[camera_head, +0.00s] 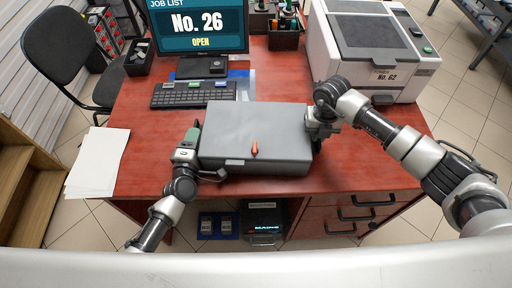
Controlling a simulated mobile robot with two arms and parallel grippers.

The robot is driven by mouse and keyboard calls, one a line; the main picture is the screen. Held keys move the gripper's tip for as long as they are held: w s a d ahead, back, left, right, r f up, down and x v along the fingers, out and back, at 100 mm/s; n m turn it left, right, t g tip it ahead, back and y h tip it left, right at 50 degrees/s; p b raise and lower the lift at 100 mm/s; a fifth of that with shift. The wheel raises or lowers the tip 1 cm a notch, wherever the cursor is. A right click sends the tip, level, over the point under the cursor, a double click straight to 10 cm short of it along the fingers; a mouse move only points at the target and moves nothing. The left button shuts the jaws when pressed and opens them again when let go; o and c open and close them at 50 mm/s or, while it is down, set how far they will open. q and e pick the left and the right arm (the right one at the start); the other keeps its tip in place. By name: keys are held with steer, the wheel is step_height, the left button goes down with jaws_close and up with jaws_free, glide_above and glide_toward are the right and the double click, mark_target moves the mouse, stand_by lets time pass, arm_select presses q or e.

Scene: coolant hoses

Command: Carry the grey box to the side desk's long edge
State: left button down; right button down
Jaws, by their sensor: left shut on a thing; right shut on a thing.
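The grey box (240,132) is shut and lies at the front of the red-brown desk (340,180), with an orange piece (254,148) on its lid. My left gripper (196,140) is shut on its left side. My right gripper (314,128) is shut on its right side. The fingertips are partly hidden by the wrists and the box. I cannot tell whether the box touches the desk or hangs just above it.
A keyboard (193,93) and monitor (198,28) stand behind the box. A white machine (368,48) fills the desk's back right. White papers (98,158) lie at the left edge. A black chair (62,48) stands at the left. Drawers (350,213) sit below the front edge.

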arm_select(q)
steer(key=c, duration=1)
jaws_free()
steer(key=shift+a, duration=0.1)
arm_select(e)
steer(key=c, duration=1.5)
jaws_free()
steer(key=shift+d, duration=0.1)
arm_select(q)
steer(key=o, duration=0.3)
arm_select(e)
steer(key=o, duration=0.3)
arm_select(q)
steer(key=s, duration=0.4)
steer(key=s+a, duration=0.1)
steer(key=s, duration=0.7)
steer(key=shift+a, duration=0.3)
arm_select(e)
steer(key=o, duration=0.8)
steer(key=shift+c, duration=0.2)
steer(key=shift+r, duration=0.15)
step_height(320, 180, up, 12)
